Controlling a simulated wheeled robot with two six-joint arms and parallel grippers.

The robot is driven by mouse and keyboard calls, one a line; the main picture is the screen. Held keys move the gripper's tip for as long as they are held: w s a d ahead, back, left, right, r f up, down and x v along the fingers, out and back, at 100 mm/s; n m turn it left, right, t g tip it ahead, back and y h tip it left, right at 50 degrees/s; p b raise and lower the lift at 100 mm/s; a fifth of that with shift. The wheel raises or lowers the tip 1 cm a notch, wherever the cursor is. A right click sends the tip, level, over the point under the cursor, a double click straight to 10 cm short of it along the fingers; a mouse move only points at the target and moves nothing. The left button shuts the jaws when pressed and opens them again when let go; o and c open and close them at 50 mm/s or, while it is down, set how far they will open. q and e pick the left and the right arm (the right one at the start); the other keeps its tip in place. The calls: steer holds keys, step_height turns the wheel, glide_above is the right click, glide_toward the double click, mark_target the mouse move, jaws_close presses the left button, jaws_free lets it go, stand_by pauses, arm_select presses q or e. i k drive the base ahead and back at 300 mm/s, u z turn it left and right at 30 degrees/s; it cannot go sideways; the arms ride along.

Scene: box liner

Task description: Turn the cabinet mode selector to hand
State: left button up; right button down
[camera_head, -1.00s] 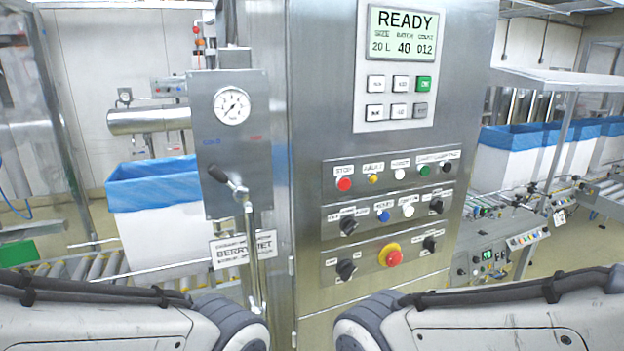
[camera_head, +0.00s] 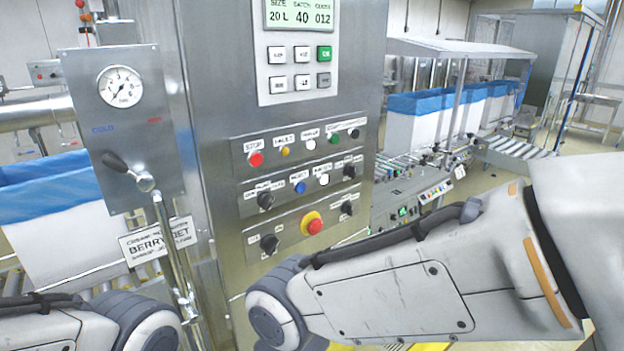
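The steel control cabinet (camera_head: 225,95) stands ahead with a display at its top. Its panel carries several black rotary selectors: a middle-row left one (camera_head: 265,200), a middle-row right one (camera_head: 349,171), a bottom-left one (camera_head: 269,244) and a bottom-right one (camera_head: 346,208). The labels above them are too small to read, so I cannot tell which is the mode selector. My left arm is at the bottom left and my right arm crosses the bottom centre and right, below the panel. Neither gripper shows in the view.
A red emergency button on a yellow ring (camera_head: 313,224) sits between the bottom selectors. A lever handle (camera_head: 130,171) and a pressure gauge (camera_head: 120,86) are on a plate at left. Blue-lined boxes (camera_head: 410,119) stand on conveyors at right. A box with a blue liner (camera_head: 48,225) stands at left.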

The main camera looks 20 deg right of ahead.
mark_target(266, 200)
steer(key=k, duration=0.5)
steer(key=u, duration=1.15)
steer(key=i, duration=0.65)
steer(key=z, duration=1.15)
